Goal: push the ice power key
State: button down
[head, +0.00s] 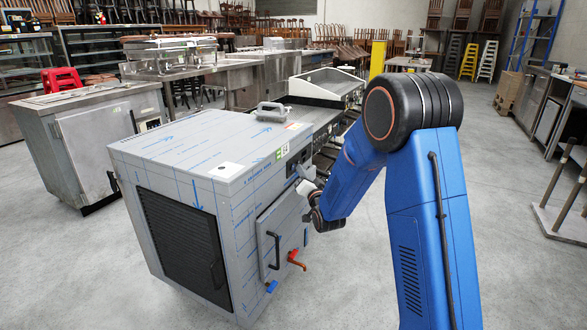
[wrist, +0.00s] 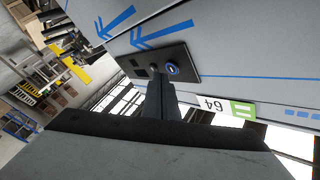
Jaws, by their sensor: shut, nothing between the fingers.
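The ice machine (head: 175,150) is a large box in grey film with blue markings, and its dark control panel (head: 292,167) is on the front near the top edge. In the wrist view the panel (wrist: 185,57) carries a round key with a lit blue ring (wrist: 173,69) and smaller dark squares beside it. I cannot read which is the ice power key. My gripper (wrist: 158,78) is shut and empty, its fingertips over the panel just beside the blue-ringed key. Contact cannot be told. In the head view my arm hides part of the front around the gripper (head: 303,186).
A green-and-white label (wrist: 225,107) marked 64 is beside the panel. A door handle (head: 274,250) and a red tap (head: 296,260) stick out lower on the front. The floor (head: 340,285) in front is clear.

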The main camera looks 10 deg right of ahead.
jog(key=shift+d, duration=0.1)
jog(key=shift+s+d, duration=0.9)
jog(key=shift+d, duration=0.3)
jog(key=shift+s+d, duration=0.85)
jog(key=shift+d, duration=0.3)
jog(key=s+d+r+n+g+h, duration=0.1)
jog(key=s+d+r+g, duration=0.15)
jog(key=s, duration=0.65)
jog(key=s+d+r+n+g+h, duration=0.2)
jog(key=s+r+g, duration=0.2)
jog(key=s, duration=0.5)
jog(key=s+f+n+g, duration=0.1)
jog(key=s+g, duration=0.3)
jog(key=s, duration=1.4)
jog(key=s+f+n+g, duration=0.1)
jog(key=s+g, duration=0.3)
jog(key=s, duration=1.3)
jog(key=shift+s+d+f+n, duration=0.3)
jog(key=shift+s+d+f, duration=0.1)
jog(key=shift+f, duration=0.35)
